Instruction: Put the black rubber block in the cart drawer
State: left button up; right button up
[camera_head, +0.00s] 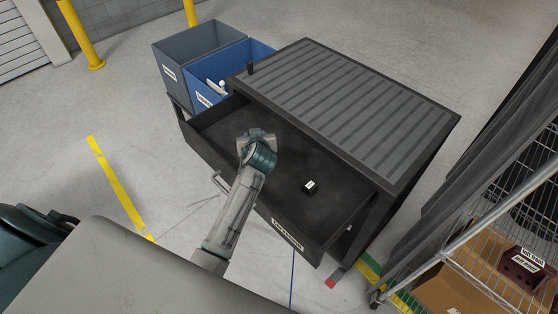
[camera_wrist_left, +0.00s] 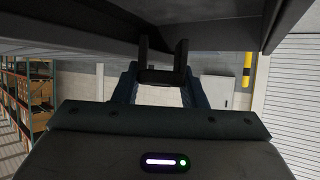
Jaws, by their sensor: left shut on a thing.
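The cart drawer (camera_head: 215,126) is pulled open below the cart's ribbed grey top. A small black block (camera_head: 310,186) with a white label lies on the drawer floor, right of my left arm. I take it for the black rubber block; its label is too small to read. My left gripper (camera_head: 245,146) is over the open drawer, left of the block and apart from it. In the left wrist view its fingers (camera_wrist_left: 163,56) stand a little apart against dark surfaces. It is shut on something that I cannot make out. My right gripper is not in view.
Grey (camera_head: 198,45) and blue (camera_head: 200,90) bins stand behind the cart. A wire rack (camera_head: 500,215) holding a dark red box (camera_head: 527,268) is at right. The floor at left is clear.

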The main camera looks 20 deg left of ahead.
pick_arm(q)
jog(key=w+a+r+n+g+y, duration=0.1)
jog(key=w+a+n+y, duration=0.1)
jog(key=w+a, duration=0.25)
jog(key=shift+n+g+y, duration=0.3)
jog(key=shift+n+g, duration=0.2)
jog(key=f, duration=0.3)
jog(key=a+f, duration=0.1)
jog(key=f, duration=0.2)
jog(key=a+f, duration=0.1)
jog(key=f, duration=0.2)
jog(key=shift+w+a, duration=0.2)
notch_tip(320, 180, down, 4)
jog(key=shift+d, duration=0.1)
jog(key=shift+f, duration=0.45)
jog(key=o, duration=0.9)
jog(key=shift+o, duration=0.5)
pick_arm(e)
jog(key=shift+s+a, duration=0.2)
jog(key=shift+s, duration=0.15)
